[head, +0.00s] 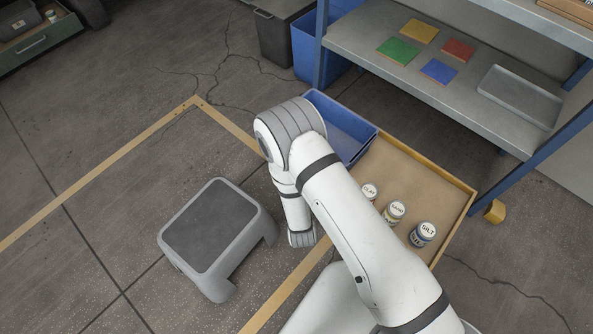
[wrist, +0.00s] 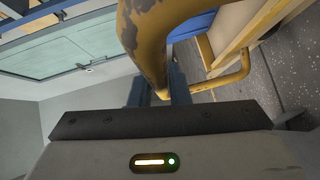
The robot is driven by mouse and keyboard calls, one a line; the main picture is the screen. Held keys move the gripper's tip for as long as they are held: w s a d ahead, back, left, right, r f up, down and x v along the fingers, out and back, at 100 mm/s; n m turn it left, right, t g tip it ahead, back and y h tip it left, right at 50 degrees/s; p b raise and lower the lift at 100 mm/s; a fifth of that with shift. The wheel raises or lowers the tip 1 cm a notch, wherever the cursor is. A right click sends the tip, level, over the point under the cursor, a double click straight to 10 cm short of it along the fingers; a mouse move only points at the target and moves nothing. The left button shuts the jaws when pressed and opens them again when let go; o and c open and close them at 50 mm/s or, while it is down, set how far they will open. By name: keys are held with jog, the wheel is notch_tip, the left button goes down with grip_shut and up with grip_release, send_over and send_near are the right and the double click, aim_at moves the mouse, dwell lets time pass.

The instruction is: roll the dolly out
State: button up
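The dolly (head: 452,190) is a low tan deck with yellow edges, lying partly beneath the shelf in the head view. It bears a blue crate (head: 352,146) at its far left end and three labelled jars: CLAY (head: 369,192), SAND (head: 393,213) and SILT (head: 422,234). A worn yellow handle (wrist: 150,45) shows close up in the wrist view. My gripper (wrist: 159,90) has a dark finger on each side of the bar and appears closed on it. In the head view my arm hides the gripper and part of the dolly's near side.
A grey step stool (head: 210,230) stands left of my arm. Yellow tape (head: 120,172) marks the cracked floor. The blue-framed shelf (head: 420,85) holds coloured squares and a grey tray (head: 518,97). A dark bin (head: 285,35) stands at the back. Floor left of the stool is clear.

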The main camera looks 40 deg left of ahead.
jog(key=o, duration=0.4)
jog(key=shift+s+d, duration=0.1)
jog(key=p+v, duration=0.2)
jog(key=v, duration=0.5)
jog(key=shift+s+d+p, duration=0.15)
jog(key=shift+s+p, duration=0.1)
jog(key=shift+p, duration=0.05)
